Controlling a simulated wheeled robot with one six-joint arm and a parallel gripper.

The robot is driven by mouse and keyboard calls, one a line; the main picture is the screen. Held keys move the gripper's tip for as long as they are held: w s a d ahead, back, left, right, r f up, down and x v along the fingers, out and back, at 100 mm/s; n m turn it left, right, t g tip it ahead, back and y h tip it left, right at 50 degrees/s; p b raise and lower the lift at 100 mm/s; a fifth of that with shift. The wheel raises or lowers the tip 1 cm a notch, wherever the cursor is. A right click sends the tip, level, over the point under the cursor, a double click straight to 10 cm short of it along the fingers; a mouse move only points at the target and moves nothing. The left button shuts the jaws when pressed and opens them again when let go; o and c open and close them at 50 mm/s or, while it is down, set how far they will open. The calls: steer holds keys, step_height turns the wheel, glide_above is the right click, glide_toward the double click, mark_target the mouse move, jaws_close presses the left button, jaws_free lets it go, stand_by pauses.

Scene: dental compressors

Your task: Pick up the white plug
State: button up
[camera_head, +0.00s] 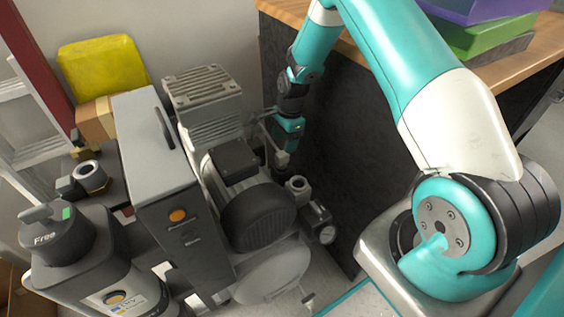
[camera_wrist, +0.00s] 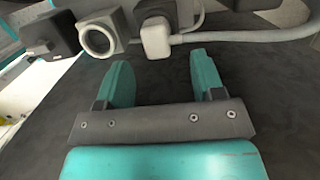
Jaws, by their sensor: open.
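The white plug (camera_wrist: 156,38) shows at the top middle of the wrist view. It is a small rounded white block against a dark socket housing (camera_wrist: 152,9), with a pale cable running to the right. My gripper (camera_wrist: 160,62) has two teal fingers spread apart, with nothing between them. The plug lies just beyond the fingertips, roughly in line with the gap. In the head view my gripper (camera_head: 289,132) hangs down between the compressor and the dark cabinet side.
A round metal fitting (camera_wrist: 98,38) sits left of the plug, close to the left finger. The grey compressor unit (camera_head: 160,180) and its motor (camera_head: 255,212) stand left of my gripper. The dark cabinet (camera_head: 340,170) is close on the right, with a wooden top.

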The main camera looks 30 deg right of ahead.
mark_target(282, 154)
steer(key=f, duration=0.2)
steer(key=f+b, duration=0.1)
steer(key=f, duration=0.1)
steer(key=a+f, duration=0.1)
steer(key=shift+s+f+b, duration=0.25)
steer(key=shift+f+b, duration=0.1)
steer(key=shift+f, duration=0.05)
steer(key=c, duration=1)
